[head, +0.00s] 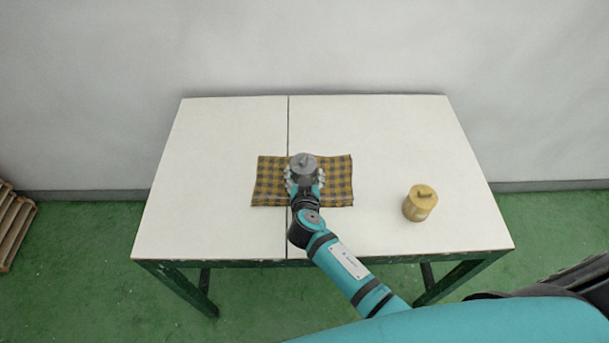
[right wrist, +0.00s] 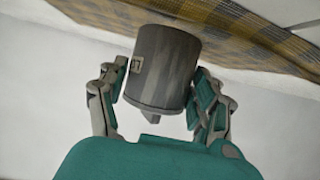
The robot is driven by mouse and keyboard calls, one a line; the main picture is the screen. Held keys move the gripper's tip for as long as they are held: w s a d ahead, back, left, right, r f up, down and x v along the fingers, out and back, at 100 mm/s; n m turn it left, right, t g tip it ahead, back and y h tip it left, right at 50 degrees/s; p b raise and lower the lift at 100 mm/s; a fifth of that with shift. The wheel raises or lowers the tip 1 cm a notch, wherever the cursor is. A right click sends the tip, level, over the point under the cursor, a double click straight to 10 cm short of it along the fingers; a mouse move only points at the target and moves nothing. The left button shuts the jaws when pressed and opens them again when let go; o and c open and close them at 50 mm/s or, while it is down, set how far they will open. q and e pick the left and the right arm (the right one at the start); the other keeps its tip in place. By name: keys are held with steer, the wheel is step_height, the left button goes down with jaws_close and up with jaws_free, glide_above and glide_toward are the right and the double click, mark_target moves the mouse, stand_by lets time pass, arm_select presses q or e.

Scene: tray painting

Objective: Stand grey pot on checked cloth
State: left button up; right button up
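The grey pot (right wrist: 165,70) is a cylinder with a knobbed lid and stands between the fingers of my right gripper (right wrist: 158,88). In the right wrist view a narrow gap shows beside the left finger; the other finger lies close to the pot's side. In the head view the grey pot (head: 303,163) is over the middle of the checked cloth (head: 338,185), upright. The yellow-and-black cloth also shows behind the pot's base in the right wrist view (right wrist: 235,35). I cannot see clearly whether the base touches the cloth. My left gripper is not in view.
A yellow pot (head: 420,203) with a knobbed lid stands on the white table (head: 215,185), right of the cloth. A dark seam runs across the tabletop. A wooden pallet (head: 14,225) lies at the far left on the floor.

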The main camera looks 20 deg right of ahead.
steer(key=shift+o, duration=1.4)
steer(key=shift+r, duration=0.1)
steer(key=shift+r+p, duration=0.3)
steer(key=shift+p, duration=0.1)
steer(key=shift+r+p, duration=0.45)
steer(key=shift+p, duration=0.1)
steer(key=b+v, duration=0.2)
steer(key=v, duration=1)
steer(key=shift+f, duration=0.25)
